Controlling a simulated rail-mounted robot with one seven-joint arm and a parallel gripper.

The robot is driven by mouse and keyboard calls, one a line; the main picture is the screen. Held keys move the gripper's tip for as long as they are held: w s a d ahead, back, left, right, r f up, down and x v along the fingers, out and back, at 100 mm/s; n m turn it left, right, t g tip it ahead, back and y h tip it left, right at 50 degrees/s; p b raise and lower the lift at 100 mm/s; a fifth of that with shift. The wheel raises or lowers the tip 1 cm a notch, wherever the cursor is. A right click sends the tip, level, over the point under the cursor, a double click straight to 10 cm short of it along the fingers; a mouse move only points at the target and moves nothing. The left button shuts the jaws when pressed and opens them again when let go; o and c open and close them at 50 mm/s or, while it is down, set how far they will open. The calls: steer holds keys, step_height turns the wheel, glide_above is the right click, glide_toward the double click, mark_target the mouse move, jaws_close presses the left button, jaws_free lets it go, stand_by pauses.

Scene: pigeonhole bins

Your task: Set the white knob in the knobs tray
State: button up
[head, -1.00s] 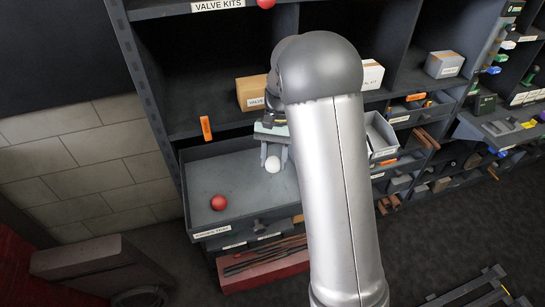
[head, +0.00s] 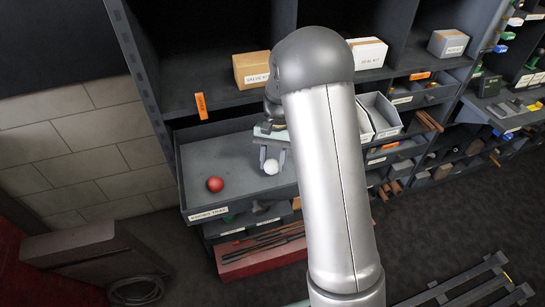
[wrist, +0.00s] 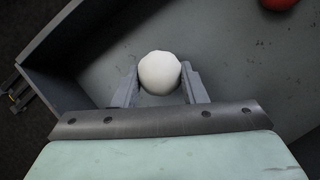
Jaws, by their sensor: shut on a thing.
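The white knob (head: 271,167) is a small white ball. It is between the fingertips of my gripper (head: 273,158), over the inside of the knobs tray. The wrist view shows the white knob (wrist: 160,72) with the two fingers of my gripper (wrist: 160,88) pressed on its left and right sides. The knobs tray (head: 225,145) is a grey, pulled-out drawer with a label on its front edge. I cannot tell whether the knob touches the tray floor. A red knob (head: 215,184) lies in the tray's left front part, apart from my gripper.
Cardboard boxes (head: 250,69) and white boxes (head: 367,53) stand on the shelf behind. Grey open bins (head: 380,115) stand to the right of my arm. An orange tag (head: 201,106) hangs on the shelf edge. The tray's left and back parts are clear.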

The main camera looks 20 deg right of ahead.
steer(key=shift+f, duration=0.45)
steer(key=shift+f+b, duration=0.4)
steer(key=shift+f, duration=0.05)
steer(key=o, duration=1)
steer(key=shift+r+p, duration=4.15)
steer(key=shift+r, duration=1.55)
